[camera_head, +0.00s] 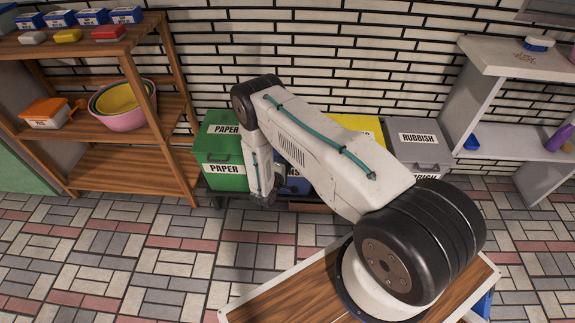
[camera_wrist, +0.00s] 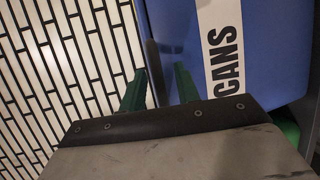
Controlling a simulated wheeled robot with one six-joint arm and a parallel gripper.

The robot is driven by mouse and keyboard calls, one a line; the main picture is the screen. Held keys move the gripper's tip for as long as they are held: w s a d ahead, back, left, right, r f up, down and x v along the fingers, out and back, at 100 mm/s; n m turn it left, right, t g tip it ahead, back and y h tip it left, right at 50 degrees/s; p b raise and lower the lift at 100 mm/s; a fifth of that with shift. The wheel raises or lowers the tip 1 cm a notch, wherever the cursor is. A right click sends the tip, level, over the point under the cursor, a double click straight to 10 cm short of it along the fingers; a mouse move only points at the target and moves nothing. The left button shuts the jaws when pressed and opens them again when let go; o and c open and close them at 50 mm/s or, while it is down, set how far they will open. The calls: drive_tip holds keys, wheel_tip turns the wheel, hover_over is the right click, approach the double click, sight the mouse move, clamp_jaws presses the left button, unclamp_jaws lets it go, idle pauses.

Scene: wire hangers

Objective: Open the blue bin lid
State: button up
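The blue bin (camera_head: 298,184) stands in a row between the green and yellow bins. My arm covers most of it in the head view, including its lid. In the wrist view, a blue surface of this bin (camera_wrist: 262,75) fills the right side, with a white label reading "CANS". I cannot tell for sure whether that surface is lid or front. My gripper (camera_wrist: 159,84) has its two green fingers apart, with a blue edge showing between and beyond them. Whether they touch the bin is unclear. In the head view my gripper (camera_head: 262,192) points down, and its fingertips are hard to make out.
The green PAPER bin (camera_head: 223,143) is left of the blue bin. The yellow bin (camera_head: 362,125) and grey RUBBISH bin (camera_head: 418,154) are to the right. A wooden shelf (camera_head: 122,168) stands at left, a pale shelf (camera_head: 515,62) at right.

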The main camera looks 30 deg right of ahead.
drive_tip(key=shift+c, duration=0.3)
clamp_jaws()
drive_tip(key=shift+a, duration=0.1)
